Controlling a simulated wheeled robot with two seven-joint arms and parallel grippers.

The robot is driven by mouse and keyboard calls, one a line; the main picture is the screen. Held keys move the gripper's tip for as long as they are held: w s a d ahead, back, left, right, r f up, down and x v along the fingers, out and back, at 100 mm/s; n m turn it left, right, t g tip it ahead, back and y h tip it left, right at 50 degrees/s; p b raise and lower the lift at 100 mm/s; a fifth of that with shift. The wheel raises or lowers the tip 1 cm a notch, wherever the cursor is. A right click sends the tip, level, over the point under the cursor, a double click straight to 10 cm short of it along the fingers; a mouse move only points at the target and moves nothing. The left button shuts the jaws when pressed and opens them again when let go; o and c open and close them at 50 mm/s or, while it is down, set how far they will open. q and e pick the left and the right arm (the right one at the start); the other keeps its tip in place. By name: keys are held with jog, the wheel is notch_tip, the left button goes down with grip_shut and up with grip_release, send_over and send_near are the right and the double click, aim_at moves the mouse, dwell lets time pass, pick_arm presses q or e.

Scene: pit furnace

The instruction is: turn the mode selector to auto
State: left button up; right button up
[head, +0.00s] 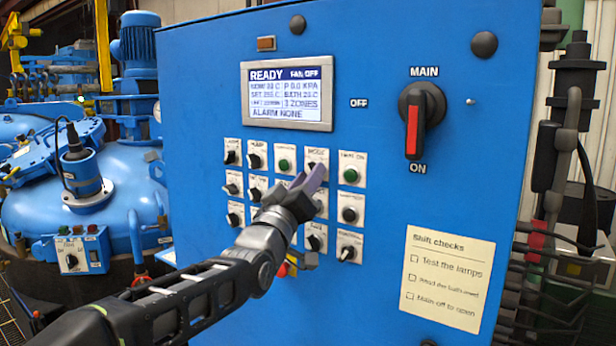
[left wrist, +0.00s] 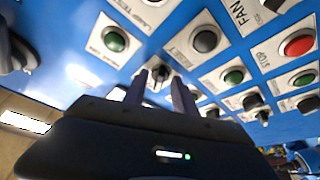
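The mode selector (head: 316,160) is a small dark knob on a white plate marked MODE, in the top row of controls on the blue panel (head: 420,270). My left gripper (head: 314,178) is at this plate and covers its lower part in the head view. In the left wrist view, a dark knob (left wrist: 158,73) shows between the tips of my left gripper (left wrist: 158,92). The fingers stand apart, one on each side of it, and contact cannot be told. The knob's pointing direction is not readable. My right gripper is not in view.
Other knobs and buttons sit close around, including a green button (head: 351,175) to the right. A display (head: 287,92) above reads READY, FAN OFF and ALARM NONE. A large red-handled main switch (head: 413,122) and a paper note (head: 447,278) are further right.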

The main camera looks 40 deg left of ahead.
pick_arm(q)
jog(key=shift+c, duration=0.4)
grip_shut()
jog(key=shift+a+m+h+b, duration=0.25)
jog(key=shift+m+h, duration=1.3)
jog(key=shift+m, duration=1.4)
jog(key=shift+a+m+h+b, duration=0.15)
jog(key=shift+m+h+b, duration=0.2)
jog(key=shift+m+h, duration=1.85)
jog(key=shift+a+m+h+b, duration=0.25)
jog(key=shift+m+h, duration=0.6)
jog(key=shift+m, duration=2.8)
jog(key=shift+d, duration=0.1)
